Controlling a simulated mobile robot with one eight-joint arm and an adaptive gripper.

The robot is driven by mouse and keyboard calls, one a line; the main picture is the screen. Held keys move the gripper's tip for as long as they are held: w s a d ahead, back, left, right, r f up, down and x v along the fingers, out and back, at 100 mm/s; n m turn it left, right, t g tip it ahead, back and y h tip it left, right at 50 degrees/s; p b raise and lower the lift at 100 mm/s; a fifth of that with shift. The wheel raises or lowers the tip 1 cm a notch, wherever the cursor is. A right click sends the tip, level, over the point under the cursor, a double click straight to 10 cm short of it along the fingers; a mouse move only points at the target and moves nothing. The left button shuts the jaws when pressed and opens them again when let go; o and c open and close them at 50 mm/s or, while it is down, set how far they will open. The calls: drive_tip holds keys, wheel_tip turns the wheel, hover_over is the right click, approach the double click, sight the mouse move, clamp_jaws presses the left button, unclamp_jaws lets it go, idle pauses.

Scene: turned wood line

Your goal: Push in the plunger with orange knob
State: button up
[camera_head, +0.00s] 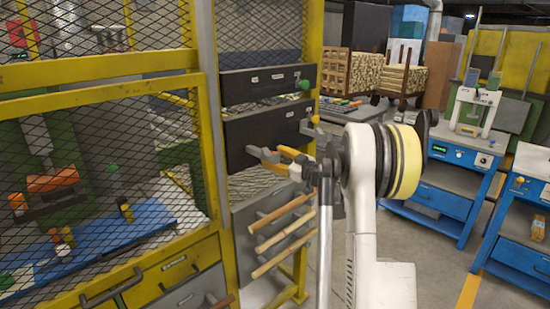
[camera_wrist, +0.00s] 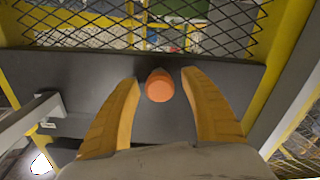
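In the wrist view an orange knob (camera_wrist: 160,85) stands out from a dark panel, centred between the two yellow fingers of my gripper (camera_wrist: 160,88). The fingers are apart, with a gap on each side of the knob, so my gripper is open and empty. How far the knob lies beyond the fingertips is hard to tell. In the head view my gripper (camera_head: 279,160) is in front of the lower black panel (camera_head: 262,132), near its bottom edge. I cannot make out the orange knob for certain there; my gripper may hide it.
A green knob (camera_head: 305,85) and a yellow-orange knob (camera_head: 315,119) sit at the panels' right ends. A grey bar (camera_wrist: 38,106) juts out left of my fingers. Wooden rods (camera_head: 283,230) stick out below. Yellow-framed mesh (camera_head: 110,140) stands left; a blue workbench (camera_head: 440,190) stands right.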

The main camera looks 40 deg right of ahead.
drive_tip(key=s, duration=1.2)
drive_tip(key=shift+d, duration=0.45)
